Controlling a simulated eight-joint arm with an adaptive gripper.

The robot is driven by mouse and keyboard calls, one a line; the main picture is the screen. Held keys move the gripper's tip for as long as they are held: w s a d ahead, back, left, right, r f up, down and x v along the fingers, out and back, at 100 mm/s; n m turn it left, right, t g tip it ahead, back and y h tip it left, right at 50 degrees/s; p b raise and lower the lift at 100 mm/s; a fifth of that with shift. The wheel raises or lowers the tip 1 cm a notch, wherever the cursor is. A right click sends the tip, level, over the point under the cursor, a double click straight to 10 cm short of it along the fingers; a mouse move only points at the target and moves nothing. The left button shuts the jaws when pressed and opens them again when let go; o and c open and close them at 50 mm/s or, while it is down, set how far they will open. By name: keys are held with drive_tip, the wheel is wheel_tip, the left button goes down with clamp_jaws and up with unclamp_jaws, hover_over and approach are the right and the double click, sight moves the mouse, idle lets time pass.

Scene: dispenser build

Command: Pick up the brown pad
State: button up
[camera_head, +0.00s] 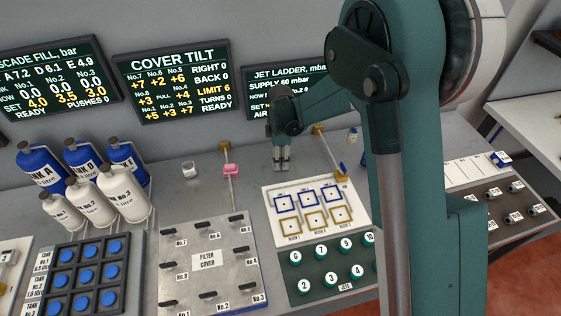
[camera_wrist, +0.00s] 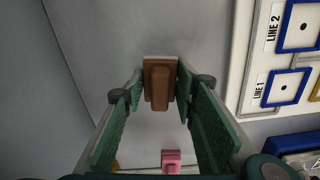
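The brown pad (camera_wrist: 159,84), a flat block with a raised narrower ridge, lies on the grey surface at the top middle of the wrist view. My gripper (camera_wrist: 161,88) points down at it, with one green-lined finger on each side. The fingers are apart, wider than the ridge and about as wide as the pad's base; I see no clear contact. The pad cannot be made out there.
A pink block (camera_head: 231,169) sits by a thin rod left of my gripper. The white board (camera_head: 270,225) with blue and yellow frames lies close in front.

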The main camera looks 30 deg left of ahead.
drive_tip(key=shift+r, duration=0.1)
drive_tip(key=shift+r, duration=4.9)
